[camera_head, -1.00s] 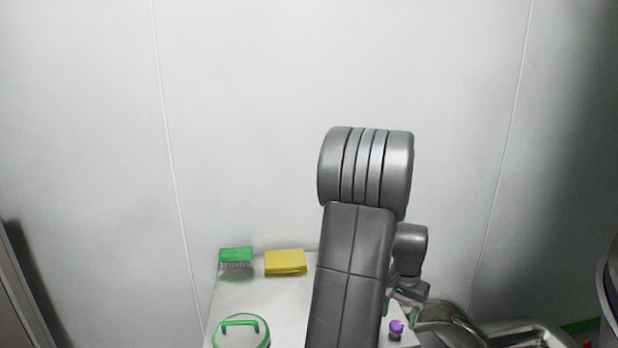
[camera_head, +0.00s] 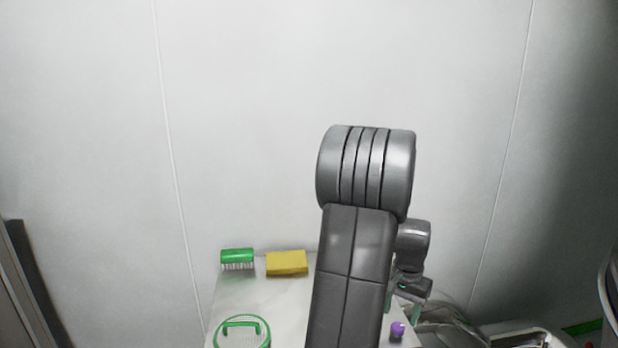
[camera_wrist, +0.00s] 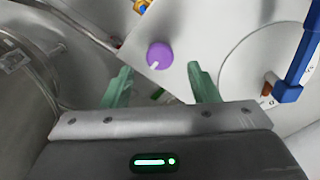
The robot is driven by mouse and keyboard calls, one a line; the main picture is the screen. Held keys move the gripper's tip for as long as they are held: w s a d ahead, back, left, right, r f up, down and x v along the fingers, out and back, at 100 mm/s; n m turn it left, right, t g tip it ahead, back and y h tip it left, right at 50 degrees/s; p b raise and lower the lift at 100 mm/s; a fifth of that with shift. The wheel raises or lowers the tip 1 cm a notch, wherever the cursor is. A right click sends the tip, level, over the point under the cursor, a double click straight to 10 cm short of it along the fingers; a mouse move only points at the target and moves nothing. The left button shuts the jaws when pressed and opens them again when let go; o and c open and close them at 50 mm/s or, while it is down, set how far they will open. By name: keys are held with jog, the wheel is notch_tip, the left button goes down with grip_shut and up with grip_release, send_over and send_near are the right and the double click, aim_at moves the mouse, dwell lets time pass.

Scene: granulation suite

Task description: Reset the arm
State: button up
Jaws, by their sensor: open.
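My gripper (camera_wrist: 160,82) is open in the wrist view, its two green fingers spread with nothing between them. A purple round knob-like thing (camera_wrist: 160,55) lies beyond the fingertips, apart from them. In the head view my gripper (camera_head: 402,308) is at the lower right, partly hidden behind my arm. The purple thing (camera_head: 397,329) shows just below it, near the right edge of the white table (camera_head: 285,305).
On the table are a green brush (camera_head: 237,259), a yellow block or sponge (camera_head: 287,263) and a green-rimmed round sieve-like thing (camera_head: 242,332). A metal basin (camera_head: 530,338) is at the lower right. A blue handle (camera_wrist: 298,60) shows in the wrist view. The wall behind is bare.

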aim_at(398, 326)
notch_tip(398, 326, up, 10)
notch_tip(398, 326, down, 14)
jog(key=shift+f, duration=0.15)
jog(key=shift+n, duration=0.4)
jog(key=n, duration=0.3)
jog(key=shift+n, duration=0.4)
jog(key=n+b, duration=0.1)
jog(key=n, duration=0.3)
jog(key=shift+n, duration=0.4)
jog(key=n, duration=0.4)
jog(key=shift+n, duration=0.4)
jog(key=shift+n+b, duration=0.45)
jog(key=shift+n, duration=1.45)
jog(key=shift+s+r, duration=0.1)
jog(key=shift+r, duration=0.15)
